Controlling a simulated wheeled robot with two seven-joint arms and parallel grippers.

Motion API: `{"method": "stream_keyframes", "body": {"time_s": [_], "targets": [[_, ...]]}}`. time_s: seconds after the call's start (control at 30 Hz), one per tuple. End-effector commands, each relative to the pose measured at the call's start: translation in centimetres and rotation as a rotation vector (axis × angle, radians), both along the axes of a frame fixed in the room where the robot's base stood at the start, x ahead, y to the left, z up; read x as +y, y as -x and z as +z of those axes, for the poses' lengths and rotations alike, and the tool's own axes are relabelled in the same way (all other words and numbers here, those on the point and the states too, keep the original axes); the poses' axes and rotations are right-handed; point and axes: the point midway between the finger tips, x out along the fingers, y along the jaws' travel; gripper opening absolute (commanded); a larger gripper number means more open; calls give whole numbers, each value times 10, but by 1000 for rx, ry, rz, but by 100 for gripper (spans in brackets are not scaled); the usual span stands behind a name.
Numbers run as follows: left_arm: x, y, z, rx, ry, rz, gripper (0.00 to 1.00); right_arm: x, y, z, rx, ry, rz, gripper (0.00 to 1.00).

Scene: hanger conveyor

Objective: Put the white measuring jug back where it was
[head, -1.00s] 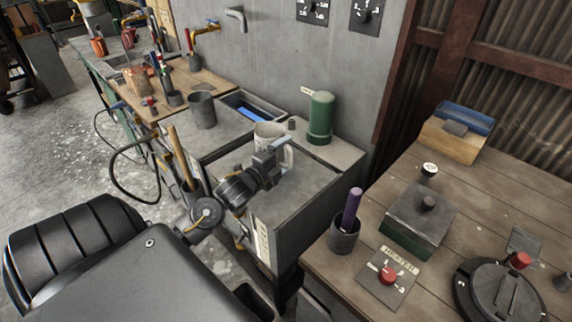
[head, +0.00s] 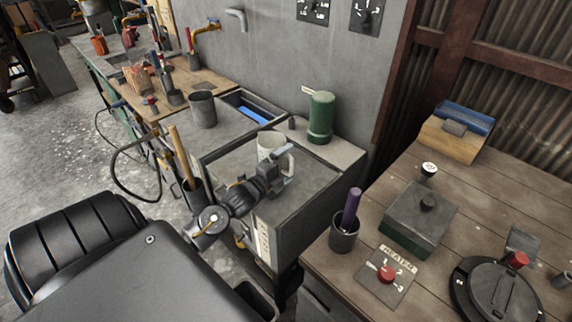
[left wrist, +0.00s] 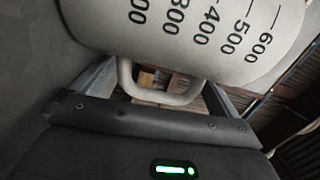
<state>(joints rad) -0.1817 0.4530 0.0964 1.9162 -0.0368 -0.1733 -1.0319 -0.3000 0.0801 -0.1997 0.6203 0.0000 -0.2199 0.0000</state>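The white measuring jug (head: 268,146) stands upright on the grey recessed bench top (head: 315,178), near its back edge. My left gripper (head: 284,165) is in front of it at the handle. In the left wrist view the jug (left wrist: 205,28) shows black scale numbers. Its looped handle lies between the two spread fingers of my left gripper (left wrist: 168,97). The fingers look apart, with narrow gaps beside the handle. The jug's base is partly hidden by the gripper. My right gripper is not in view.
A green cylinder (head: 320,118) stands behind and right of the jug. A grey cup (head: 203,109) and a trough with a blue item (head: 252,114) are to the left. A wooden table (head: 465,190) on the right holds a purple-handled tool in a pot (head: 345,236). The recessed top right of the jug is clear.

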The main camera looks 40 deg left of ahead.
Motion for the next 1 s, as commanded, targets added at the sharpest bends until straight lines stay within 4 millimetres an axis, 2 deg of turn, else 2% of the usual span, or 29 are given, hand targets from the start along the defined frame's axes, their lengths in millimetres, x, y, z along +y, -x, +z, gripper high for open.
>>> {"method": "stream_keyframes", "body": {"time_s": [0.1,0.17,0.27,0.5,0.7,0.83,1.0], "targets": [[0,0,5,-1,0,0,100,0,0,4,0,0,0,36],[0,7,1,2,0,0,100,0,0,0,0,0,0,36],[0,23,0,3,-1,-1,100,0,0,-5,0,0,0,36],[1,75,-1,4,0,-1,100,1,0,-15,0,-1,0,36],[3,107,1,3,-1,1,100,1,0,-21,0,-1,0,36],[3,117,2,1,0,0,100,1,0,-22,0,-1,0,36],[3,120,4,-1,0,0,100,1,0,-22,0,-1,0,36]]}}
